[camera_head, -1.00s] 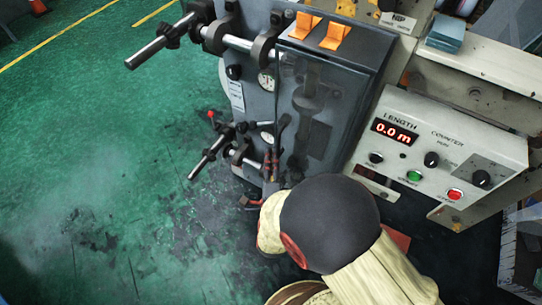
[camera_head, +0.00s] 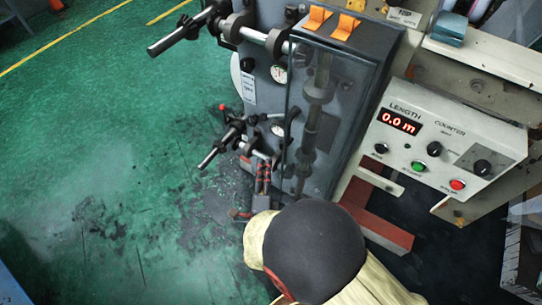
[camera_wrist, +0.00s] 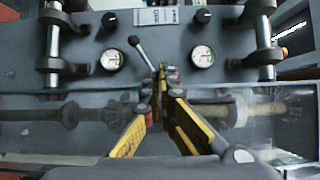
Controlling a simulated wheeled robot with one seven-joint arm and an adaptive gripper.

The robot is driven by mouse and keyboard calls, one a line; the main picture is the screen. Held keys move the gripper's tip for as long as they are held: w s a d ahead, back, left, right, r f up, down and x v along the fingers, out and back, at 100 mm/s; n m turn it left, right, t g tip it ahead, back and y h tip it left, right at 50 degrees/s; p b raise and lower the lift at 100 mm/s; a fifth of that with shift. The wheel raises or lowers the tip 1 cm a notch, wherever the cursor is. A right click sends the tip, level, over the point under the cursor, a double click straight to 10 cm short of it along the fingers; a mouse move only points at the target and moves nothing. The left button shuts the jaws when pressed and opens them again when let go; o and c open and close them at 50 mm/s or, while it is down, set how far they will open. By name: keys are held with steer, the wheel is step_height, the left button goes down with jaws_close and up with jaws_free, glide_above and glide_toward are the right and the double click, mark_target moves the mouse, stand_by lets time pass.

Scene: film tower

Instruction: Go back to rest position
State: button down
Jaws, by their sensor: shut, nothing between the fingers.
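My gripper (camera_wrist: 162,78) shows in the wrist view, its yellow and black fingers drawn together at the tips with nothing between them. The tips appear in front of a grey machine panel (camera_wrist: 185,45) with gauges, near a lever (camera_wrist: 141,54); I cannot tell whether they touch it. In the head view my cream arm with its dark round joint fills the bottom middle, beside the machine, and hides part of the floor and of the machine's base.
The grey machine cabinet (camera_head: 345,100) has a clear cover and protruding rollers (camera_head: 180,36). A length counter box (camera_head: 445,140) reads 0.0 m. The green floor (camera_head: 90,140) at left is open, with dark stains.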

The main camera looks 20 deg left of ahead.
steer(key=shift+s+a+p, duration=0.15)
steer(key=shift+s+p, duration=0.05)
steer(key=shift+s, duration=0.75)
steer(key=shift+s+a+p, duration=0.1)
steer(key=shift+s+p, duration=0.05)
steer(key=shift+s, duration=0.8)
